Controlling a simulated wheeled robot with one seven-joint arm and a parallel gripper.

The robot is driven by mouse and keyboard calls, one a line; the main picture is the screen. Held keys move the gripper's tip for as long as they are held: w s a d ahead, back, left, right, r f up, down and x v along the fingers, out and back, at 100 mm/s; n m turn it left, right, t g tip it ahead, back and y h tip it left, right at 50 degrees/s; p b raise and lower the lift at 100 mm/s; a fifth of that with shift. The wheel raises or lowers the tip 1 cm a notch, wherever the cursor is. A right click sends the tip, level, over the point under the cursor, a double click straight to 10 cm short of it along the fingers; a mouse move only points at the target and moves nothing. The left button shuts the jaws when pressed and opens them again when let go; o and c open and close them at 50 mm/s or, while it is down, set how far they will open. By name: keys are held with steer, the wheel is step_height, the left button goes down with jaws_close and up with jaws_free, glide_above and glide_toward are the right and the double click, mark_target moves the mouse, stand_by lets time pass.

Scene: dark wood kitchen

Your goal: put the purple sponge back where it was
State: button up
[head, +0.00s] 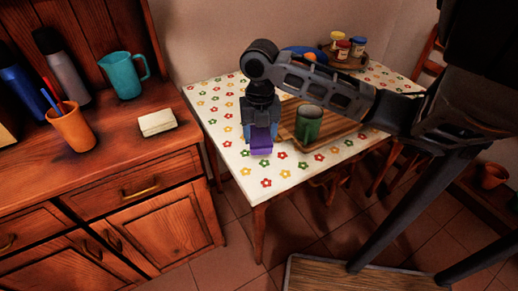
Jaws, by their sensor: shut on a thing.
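The purple sponge (261,141) is in my gripper (261,128), which points down over the left part of the table (233,162) with the flowered cloth. My gripper is shut on the sponge. The sponge is at or just above the cloth; I cannot tell whether it touches. My gripper hides the sponge's upper part. A green mug (308,123) stands on a wooden board (337,127) just right of my gripper.
Jars (342,50) stand on a round tray at the table's back, near a blue object (304,53) partly behind my arm. A wooden cabinet (105,147) at left bears a teal pitcher (122,75), an orange cup (72,127) and a cream block (157,123). The table's front left corner is clear.

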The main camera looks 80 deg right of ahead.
mark_target(260, 158)
steer(key=shift+f, duration=2.8)
steer(key=shift+f, duration=0.1)
steer(key=shift+f, duration=0.15)
steer(key=o, duration=1)
